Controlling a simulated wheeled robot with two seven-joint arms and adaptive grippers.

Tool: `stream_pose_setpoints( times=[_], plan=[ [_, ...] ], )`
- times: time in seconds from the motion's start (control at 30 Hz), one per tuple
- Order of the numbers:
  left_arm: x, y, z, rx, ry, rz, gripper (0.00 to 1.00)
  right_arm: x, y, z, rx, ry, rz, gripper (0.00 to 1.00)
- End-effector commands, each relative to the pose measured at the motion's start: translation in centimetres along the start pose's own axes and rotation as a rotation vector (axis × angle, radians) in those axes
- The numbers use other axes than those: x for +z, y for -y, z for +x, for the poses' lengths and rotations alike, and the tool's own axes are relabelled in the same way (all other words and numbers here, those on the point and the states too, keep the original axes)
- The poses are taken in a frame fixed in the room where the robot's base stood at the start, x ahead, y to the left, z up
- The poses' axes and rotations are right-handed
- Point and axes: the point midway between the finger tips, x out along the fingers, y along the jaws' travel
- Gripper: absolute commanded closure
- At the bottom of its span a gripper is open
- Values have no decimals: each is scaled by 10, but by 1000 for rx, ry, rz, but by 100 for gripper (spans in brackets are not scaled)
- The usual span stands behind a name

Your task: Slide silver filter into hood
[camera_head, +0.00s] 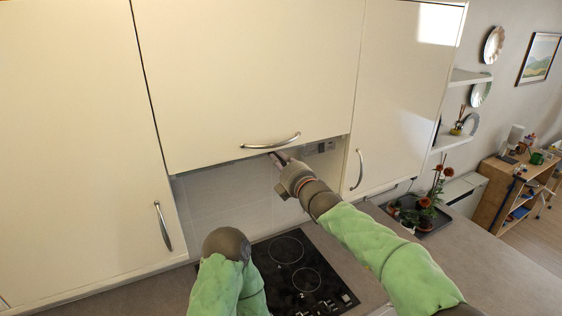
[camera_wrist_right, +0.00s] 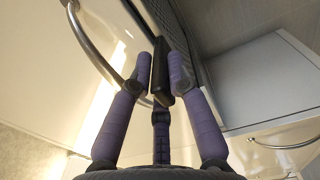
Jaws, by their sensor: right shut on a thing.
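My right gripper (camera_head: 276,157) reaches up under the front edge of the middle wall cabinet, at the underside of the hood (camera_head: 320,148). In the right wrist view its fingers (camera_wrist_right: 161,75) are shut on a dark bar that appears to be the edge or handle of the silver filter (camera_wrist_right: 185,18). The filter shows there as a grey mesh surface running up from the fingers. How far it sits inside the hood cannot be told. In the head view the filter is hidden behind the cabinet and my gripper. My left gripper is not in view; only part of the left arm shows.
The middle cabinet door has a curved metal handle (camera_head: 271,142), close above my right gripper; it also shows in the right wrist view (camera_wrist_right: 95,45). A black hob (camera_head: 300,270) lies on the counter below. Potted plants (camera_head: 425,215) stand on a tray at the right.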

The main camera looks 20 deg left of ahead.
Motion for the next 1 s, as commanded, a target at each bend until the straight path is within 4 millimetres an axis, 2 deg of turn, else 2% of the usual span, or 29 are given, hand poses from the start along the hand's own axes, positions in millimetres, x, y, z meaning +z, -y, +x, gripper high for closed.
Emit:
stream_pose_setpoints(
  times=[1.0],
  plan=[
    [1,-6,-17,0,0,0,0,0,-2,22,3,0,0,100]
  ],
)
